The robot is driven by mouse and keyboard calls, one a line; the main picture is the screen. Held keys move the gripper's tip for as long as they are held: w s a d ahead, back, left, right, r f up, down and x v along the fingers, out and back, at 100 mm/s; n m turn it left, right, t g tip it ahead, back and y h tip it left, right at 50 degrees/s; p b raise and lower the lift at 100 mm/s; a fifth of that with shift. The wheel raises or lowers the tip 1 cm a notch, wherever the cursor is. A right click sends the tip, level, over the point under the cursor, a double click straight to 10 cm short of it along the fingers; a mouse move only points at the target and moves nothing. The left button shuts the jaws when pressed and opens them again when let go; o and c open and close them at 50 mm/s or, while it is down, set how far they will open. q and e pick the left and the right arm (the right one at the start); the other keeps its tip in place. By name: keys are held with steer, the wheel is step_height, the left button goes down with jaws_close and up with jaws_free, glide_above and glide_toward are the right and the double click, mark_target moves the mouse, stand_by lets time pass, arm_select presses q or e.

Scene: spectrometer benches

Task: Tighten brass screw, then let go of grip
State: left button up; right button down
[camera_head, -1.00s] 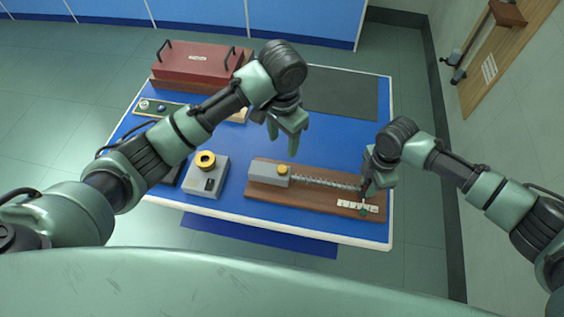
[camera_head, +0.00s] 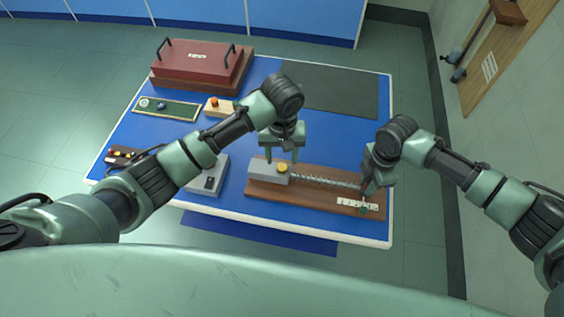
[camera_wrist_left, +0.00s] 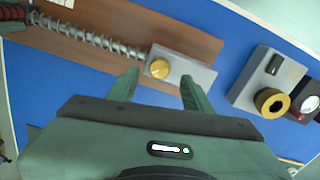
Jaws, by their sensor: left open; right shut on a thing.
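The brass screw (camera_head: 282,168) is a round yellow knob on top of a grey block (camera_head: 262,172) at the left end of a brown wooden board (camera_head: 290,202). It also shows in the left wrist view (camera_wrist_left: 159,68). A coiled spring (camera_head: 325,180) runs from the block to the right. My left gripper (camera_head: 281,160) is open and empty, its fingers above and around the block area; in the wrist view the screw lies just beyond and between the fingertips (camera_wrist_left: 160,84). My right gripper (camera_head: 370,190) is shut on the grip at the spring's right end, which it largely hides.
A grey box (camera_head: 210,178) stands left of the board; its yellow ring shows in the wrist view (camera_wrist_left: 272,103). A red case (camera_head: 200,65), a green tray (camera_head: 165,108) and a dark mat (camera_head: 335,92) lie farther back. Blue tabletop behind the board is clear.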

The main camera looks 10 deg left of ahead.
mark_target(282, 166)
arm_select(q)
steer(key=shift+f, duration=2.1)
arm_select(e)
steer(key=shift+s+d+f, duration=0.1)
steer(key=shift+d, duration=0.05)
arm_select(q)
jaws_close()
